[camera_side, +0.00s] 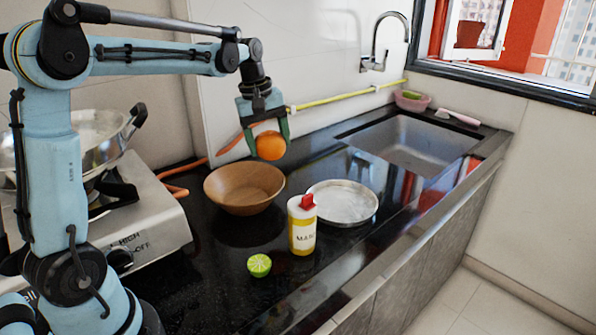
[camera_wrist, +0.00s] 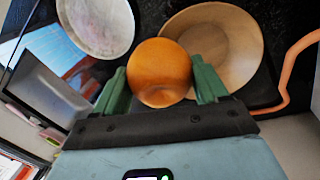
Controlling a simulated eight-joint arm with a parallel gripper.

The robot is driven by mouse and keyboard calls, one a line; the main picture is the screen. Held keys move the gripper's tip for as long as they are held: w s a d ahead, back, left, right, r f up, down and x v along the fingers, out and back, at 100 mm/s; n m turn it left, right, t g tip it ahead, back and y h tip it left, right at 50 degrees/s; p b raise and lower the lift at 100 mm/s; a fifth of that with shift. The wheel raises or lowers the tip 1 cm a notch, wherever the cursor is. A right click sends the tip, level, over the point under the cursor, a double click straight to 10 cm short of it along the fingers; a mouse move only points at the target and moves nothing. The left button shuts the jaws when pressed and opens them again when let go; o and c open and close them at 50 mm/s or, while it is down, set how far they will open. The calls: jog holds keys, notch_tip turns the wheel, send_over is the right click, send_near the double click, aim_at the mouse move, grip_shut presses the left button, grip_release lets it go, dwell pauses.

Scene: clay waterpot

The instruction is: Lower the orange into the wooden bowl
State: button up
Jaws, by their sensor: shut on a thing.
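An orange (camera_side: 271,146) is held between the green fingers of my gripper (camera_side: 264,138). In the wrist view the orange (camera_wrist: 159,72) sits between both fingertips of my gripper (camera_wrist: 160,84). The wooden bowl (camera_side: 243,199) stands on the black counter, below and a little left of the orange in the side view. The orange is above the bowl's rim level and apart from it. In the wrist view the bowl (camera_wrist: 240,45) lies to the right of the orange, partly hidden by it and a finger. The visible inside of the bowl is empty.
A metal plate (camera_side: 343,202) lies right of the bowl. A yellow bottle with a red cap (camera_side: 302,232) and a cut lime (camera_side: 259,265) stand in front. A stove with a pan (camera_side: 98,130) is at left, a sink (camera_side: 412,143) at right. An orange hose runs behind the bowl.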

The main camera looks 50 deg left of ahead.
jog(key=s+a+f, duration=0.2)
jog(key=s+a, duration=0.1)
jog(key=a, duration=0.5)
jog(key=shift+s+f, duration=0.2)
jog(key=shift+f, duration=0.1)
jog(key=shift+d, duration=0.1)
jog(key=shift+f, duration=2.95)
jog(key=shift+f, duration=2.75)
dwell(1.1)
